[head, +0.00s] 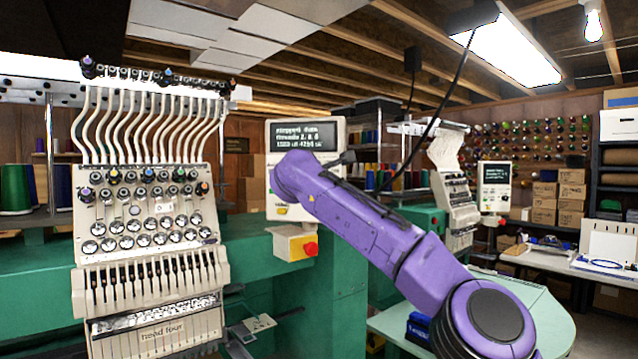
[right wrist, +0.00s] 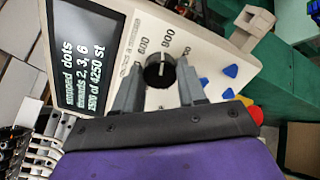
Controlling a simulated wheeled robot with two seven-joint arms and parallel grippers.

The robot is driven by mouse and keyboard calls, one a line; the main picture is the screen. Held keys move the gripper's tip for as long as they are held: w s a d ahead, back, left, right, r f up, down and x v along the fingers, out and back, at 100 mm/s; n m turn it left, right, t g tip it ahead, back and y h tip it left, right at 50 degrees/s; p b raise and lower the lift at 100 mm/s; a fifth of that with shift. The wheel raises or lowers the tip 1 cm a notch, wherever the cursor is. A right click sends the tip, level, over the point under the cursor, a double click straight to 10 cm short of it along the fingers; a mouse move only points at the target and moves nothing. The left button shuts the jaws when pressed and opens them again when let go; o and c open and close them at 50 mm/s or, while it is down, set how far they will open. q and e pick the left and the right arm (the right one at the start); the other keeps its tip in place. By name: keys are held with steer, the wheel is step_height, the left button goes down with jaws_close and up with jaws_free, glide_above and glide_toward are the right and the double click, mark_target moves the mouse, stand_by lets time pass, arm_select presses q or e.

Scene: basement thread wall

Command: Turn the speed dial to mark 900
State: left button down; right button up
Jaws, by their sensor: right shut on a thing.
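The black speed dial (right wrist: 160,72) sits on the pale control panel (right wrist: 205,62) in the right wrist view. A white pointer line on the dial points up in that picture, close to the 900 mark (right wrist: 167,37); I cannot tell whether it meets it exactly. Other printed numbers lie to the left. My right gripper (right wrist: 159,80) is shut on the dial, one grey finger on each side. In the head view the panel's screen (head: 304,136) shows, while my purple right arm hides the dial and gripper. My left gripper is in neither view.
Blue and yellow buttons (right wrist: 230,71) lie right of the dial. A red knob on a yellow box (head: 310,249) sits below the panel. The embroidery head (head: 150,215) with several needles stands close on the left. A green machine body (head: 345,270) is behind my arm.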

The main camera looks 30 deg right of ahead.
steer(key=shift+f+m, duration=0.1)
steer(key=shift+m, duration=0.4)
steer(key=shift+b, duration=0.3)
steer(key=o, duration=1.1)
steer(key=shift+c, duration=0.2)
steer(key=b+v, duration=0.6)
steer(key=v, duration=0.4)
steer(key=shift+s, duration=0.15)
steer(key=shift+a, duration=0.15)
